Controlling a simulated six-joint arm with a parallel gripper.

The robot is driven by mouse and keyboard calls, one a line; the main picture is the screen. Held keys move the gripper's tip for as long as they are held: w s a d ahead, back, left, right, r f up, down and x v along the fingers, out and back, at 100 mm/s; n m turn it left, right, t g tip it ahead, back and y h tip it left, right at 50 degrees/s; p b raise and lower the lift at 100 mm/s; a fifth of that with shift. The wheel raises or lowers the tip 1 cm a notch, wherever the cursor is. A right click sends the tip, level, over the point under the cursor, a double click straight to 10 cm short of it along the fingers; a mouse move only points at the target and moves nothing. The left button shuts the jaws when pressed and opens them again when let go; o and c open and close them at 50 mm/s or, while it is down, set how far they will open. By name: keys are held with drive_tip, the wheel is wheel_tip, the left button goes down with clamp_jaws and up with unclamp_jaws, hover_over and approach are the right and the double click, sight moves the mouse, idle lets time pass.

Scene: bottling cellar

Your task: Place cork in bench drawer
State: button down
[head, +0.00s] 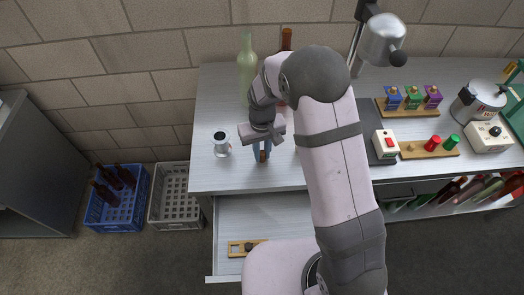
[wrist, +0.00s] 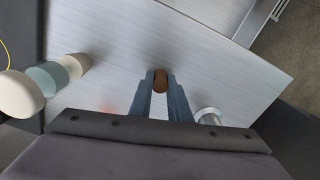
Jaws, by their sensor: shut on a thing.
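My gripper (head: 262,153) is over the bench near its front edge, with its fingers pointing down. It is shut on a small brown cork (wrist: 160,80), which shows between the fingertips in the wrist view. The cork (head: 263,157) is small in the head view, and I cannot tell there whether it touches the bench. The bench drawer (head: 290,215) is pulled open below the bench's front edge, in front of my gripper. My arm hides its right part.
A silver cup (head: 221,145) stands on the bench just left of my gripper. A pale green bottle (head: 246,65) and a brown bottle (head: 287,38) stand behind. Blue (head: 105,223) and grey (head: 160,215) crates sit on the floor.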

drive_tip(key=shift+f, duration=0.1)
drive_tip(key=shift+f, duration=0.1)
drive_tip(key=c, duration=1.7)
unclamp_jaws()
drive_tip(key=shift+o, duration=0.2)
